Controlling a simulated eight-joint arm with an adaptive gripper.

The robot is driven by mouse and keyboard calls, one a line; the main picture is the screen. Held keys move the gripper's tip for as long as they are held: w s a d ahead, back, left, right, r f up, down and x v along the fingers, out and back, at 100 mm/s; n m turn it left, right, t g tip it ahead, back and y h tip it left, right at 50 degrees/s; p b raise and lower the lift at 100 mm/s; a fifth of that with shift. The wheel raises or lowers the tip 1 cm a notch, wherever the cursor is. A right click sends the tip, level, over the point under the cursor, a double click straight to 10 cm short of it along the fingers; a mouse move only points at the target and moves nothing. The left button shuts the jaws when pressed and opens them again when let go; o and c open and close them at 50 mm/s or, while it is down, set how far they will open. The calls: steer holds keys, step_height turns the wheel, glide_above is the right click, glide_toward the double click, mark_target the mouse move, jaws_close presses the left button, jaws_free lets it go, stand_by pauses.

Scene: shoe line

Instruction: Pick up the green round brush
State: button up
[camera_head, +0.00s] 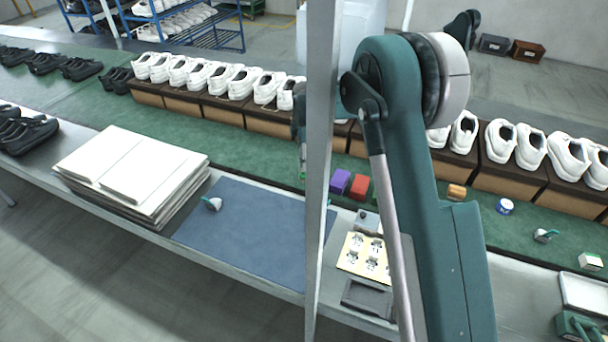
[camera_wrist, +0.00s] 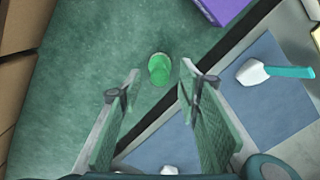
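The green round brush (camera_wrist: 159,69) shows in the wrist view as a small bright green rounded thing on the darker green belt (camera_wrist: 95,50), close to the belt's dark edge. My gripper (camera_wrist: 158,88) is open, with its two fingers apart and nothing between them. The brush appears ahead of the fingertips, roughly centred between them and apart from both. In the head view a metal post and my arm hide most of my gripper, and I cannot make out the brush clearly there.
A purple box (camera_head: 340,181) and a red box (camera_head: 358,187) stand nearby on the belt. A white-headed tool with a teal handle (camera_wrist: 252,72) lies on the blue mat (camera_head: 250,235). Brown boxes (camera_head: 222,111) bearing white shoes line the belt's far side.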

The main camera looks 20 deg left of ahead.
steer(key=shift+a+f+b, duration=0.1)
steer(key=shift+f+b, duration=0.25)
steer(key=shift+f, duration=2)
steer(key=shift+c, duration=0.4)
steer(key=c, duration=0.9)
